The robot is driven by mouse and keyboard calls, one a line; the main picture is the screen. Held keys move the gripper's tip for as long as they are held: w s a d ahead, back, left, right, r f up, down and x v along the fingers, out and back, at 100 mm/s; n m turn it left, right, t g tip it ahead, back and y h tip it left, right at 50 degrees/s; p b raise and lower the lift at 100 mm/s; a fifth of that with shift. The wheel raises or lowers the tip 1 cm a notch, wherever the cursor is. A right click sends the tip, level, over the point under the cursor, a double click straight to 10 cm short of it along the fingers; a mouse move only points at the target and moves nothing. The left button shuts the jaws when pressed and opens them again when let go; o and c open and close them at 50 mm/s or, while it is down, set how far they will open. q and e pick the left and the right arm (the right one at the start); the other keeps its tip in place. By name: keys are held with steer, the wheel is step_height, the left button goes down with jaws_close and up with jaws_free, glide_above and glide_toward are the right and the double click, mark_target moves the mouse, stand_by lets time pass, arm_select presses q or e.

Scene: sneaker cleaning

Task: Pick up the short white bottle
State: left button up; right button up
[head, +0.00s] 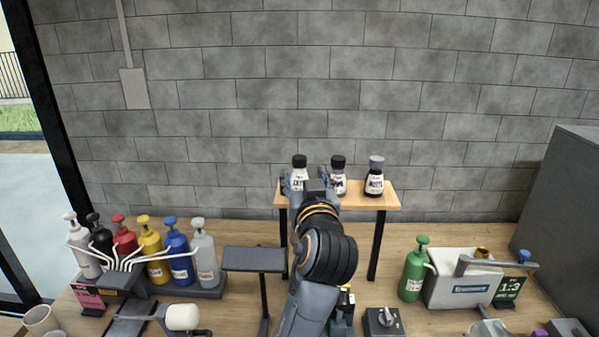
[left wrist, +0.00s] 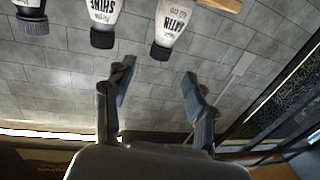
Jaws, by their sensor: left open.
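Three small bottles stand on a raised wooden shelf against the wall. The left white bottle with a black cap (head: 299,161) is partly behind my gripper. The middle white bottle with a black cap (head: 338,164) stands beside it, and a dark bottle with a grey cap (head: 376,179) is at the right. I cannot tell clearly which white one is shorter. My left gripper (head: 311,181) is open in front of the left bottle. In the upside-down left wrist view, the open, empty fingers (left wrist: 158,84) point towards the white SATIN bottle (left wrist: 174,18), with the white SHINE bottle (left wrist: 102,12) beside it.
The wooden shelf (head: 392,200) stands on dark legs above the table. Several coloured pump bottles (head: 151,250) stand in a rack at the left. A green bottle (head: 413,272) and a white bin (head: 452,292) are at the right. The block wall is close behind the shelf.

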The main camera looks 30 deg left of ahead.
mark_target(300, 163)
arm_select(q)
steer(key=x, duration=0.3)
steer(key=shift+a+p, duration=0.1)
steer(key=shift+p, duration=0.2)
steer(key=shift+w+a, duration=0.15)
steer(key=shift+w, duration=0.1)
steer(key=p+x, duration=0.2)
steer(key=x, duration=0.2)
steer(key=shift+w+a+p, duration=0.1)
steer(key=shift+a+p, duration=0.1)
steer(key=shift+p, duration=0.2)
steer(key=shift+w+a, duration=0.1)
jaws_close()
